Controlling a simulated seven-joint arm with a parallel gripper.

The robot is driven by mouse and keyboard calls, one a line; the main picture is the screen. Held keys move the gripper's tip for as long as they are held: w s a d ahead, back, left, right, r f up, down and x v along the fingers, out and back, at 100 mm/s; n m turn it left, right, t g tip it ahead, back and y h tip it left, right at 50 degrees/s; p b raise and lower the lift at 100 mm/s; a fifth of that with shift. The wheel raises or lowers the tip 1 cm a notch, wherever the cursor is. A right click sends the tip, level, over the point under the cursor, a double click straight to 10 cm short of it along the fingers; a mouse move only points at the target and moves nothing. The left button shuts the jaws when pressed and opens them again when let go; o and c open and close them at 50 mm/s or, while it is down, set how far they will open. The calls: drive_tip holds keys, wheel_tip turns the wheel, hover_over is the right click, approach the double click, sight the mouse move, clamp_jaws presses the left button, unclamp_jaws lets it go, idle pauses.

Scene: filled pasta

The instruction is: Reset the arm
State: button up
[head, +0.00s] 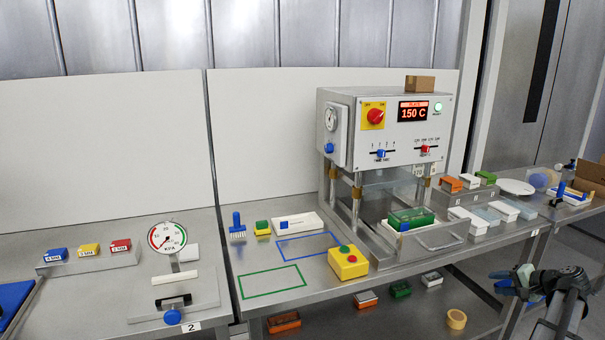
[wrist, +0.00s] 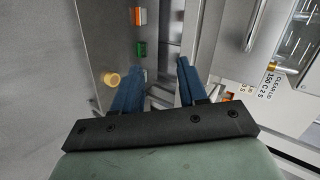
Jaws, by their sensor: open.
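My gripper (head: 518,281) is at the lower right in the head view, in front of the right part of the bench and clear of it. In the wrist view its two blue fingers (wrist: 157,88) stand apart with nothing between them. The arm behind it shows at the lower right in the head view. Nothing touches the gripper.
A press machine (head: 388,140) reading 150 C stands on the bench, with a green-topped block (head: 411,217) at its base. A yellow button box (head: 348,262) sits in front. A tape roll (head: 456,319) and several blocks lie on the lower shelf (head: 385,325). A gauge (head: 167,237) stands left.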

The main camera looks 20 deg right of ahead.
drive_tip(key=s+a+f+n+g, duration=0.1)
drive_tip(key=s+a+f+g, duration=0.1)
drive_tip(key=a+f, duration=0.45)
drive_tip(key=s+a+f+g, duration=0.2)
drive_tip(key=a+f+g, duration=0.1)
drive_tip(key=f, duration=0.7)
drive_tip(key=s+a+f+n+g, duration=0.1)
drive_tip(key=s+a+f+g, duration=0.1)
drive_tip(key=a+f, duration=0.45)
drive_tip(key=s+a+f+n+g, duration=0.2)
drive_tip(key=a+f, duration=0.4)
drive_tip(key=a, duration=0.4)
drive_tip(key=s+a+f+n+g, duration=0.2)
drive_tip(key=a+f, duration=0.4)
drive_tip(key=a, duration=0.3)
drive_tip(key=s+a+f+n+g, duration=0.2)
drive_tip(key=a+f+g, duration=0.1)
drive_tip(key=a+f, duration=0.55)
drive_tip(key=s+a+f+n+g, duration=0.1)
drive_tip(key=s+a+n, duration=0.1)
drive_tip(key=a, duration=0.5)
drive_tip(key=s+a+f+n+g+h, duration=0.1)
drive_tip(key=s+a+f+n, duration=0.1)
drive_tip(key=s+a, duration=0.3)
drive_tip(key=s+a+f+n+g, duration=0.1)
drive_tip(key=s+a, duration=0.3)
drive_tip(key=a, duration=0.5)
drive_tip(key=shift+f+n+h, duration=0.3)
drive_tip(key=shift+n+h, duration=0.1)
drive_tip(key=shift+n, duration=0.5)
